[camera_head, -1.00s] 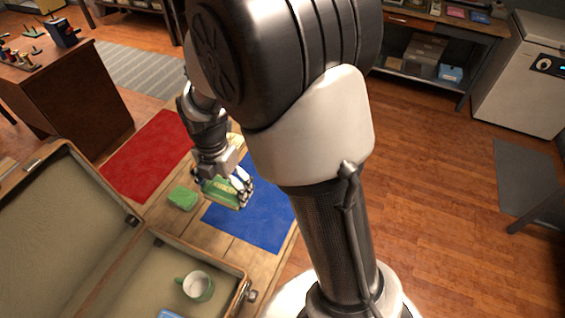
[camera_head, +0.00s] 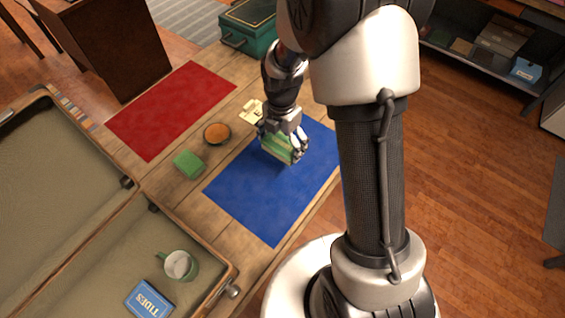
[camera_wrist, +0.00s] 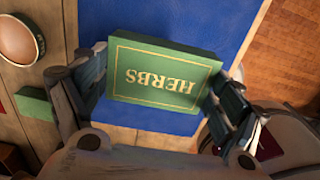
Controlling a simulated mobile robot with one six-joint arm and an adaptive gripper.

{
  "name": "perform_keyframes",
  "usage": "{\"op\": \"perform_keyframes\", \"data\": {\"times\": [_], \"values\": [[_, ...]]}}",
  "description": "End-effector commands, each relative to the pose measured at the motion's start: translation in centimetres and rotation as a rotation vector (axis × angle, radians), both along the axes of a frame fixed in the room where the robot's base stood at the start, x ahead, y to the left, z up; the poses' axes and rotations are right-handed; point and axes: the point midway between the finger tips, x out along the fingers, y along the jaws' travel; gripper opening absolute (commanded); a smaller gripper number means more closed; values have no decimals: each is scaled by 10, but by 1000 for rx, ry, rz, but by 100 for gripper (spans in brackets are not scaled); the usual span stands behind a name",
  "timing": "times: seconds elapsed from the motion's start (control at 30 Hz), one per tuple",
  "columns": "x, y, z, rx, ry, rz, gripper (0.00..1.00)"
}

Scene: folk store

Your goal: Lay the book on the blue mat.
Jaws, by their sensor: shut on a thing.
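A green book (camera_wrist: 165,72) with HERBS in gold letters shows between my gripper's fingers in the wrist view. My gripper (camera_head: 283,150) is shut on this book (camera_head: 277,151) in the head view, over the far part of the blue mat (camera_head: 265,200). The mat also shows behind the book in the wrist view (camera_wrist: 215,20). Whether the book touches the mat or is just above it, I cannot tell. Part of the book is hidden by my fingers in the head view.
An open suitcase (camera_head: 222,281) holds a green mug (camera_head: 180,265) and a blue TIDES book (camera_head: 149,300). A green block (camera_head: 188,163), an orange-topped round dish (camera_head: 217,133) and a red mat (camera_head: 170,110) lie left of the blue mat. A green box (camera_head: 247,27) stands behind.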

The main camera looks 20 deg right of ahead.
Motion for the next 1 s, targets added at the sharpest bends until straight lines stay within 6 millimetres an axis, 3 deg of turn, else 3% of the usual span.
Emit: {"op": "perform_keyframes", "data": {"times": [0.03,0.13,0.43,0.63,1.0], "values": [[-1,0,-18,0,4,0,60],[-1,0,-37,0,2,0,60],[0,0,-60,0,0,0,60],[0,0,-91,0,0,0,60],[0,0,-96,0,-1,0,60]]}}
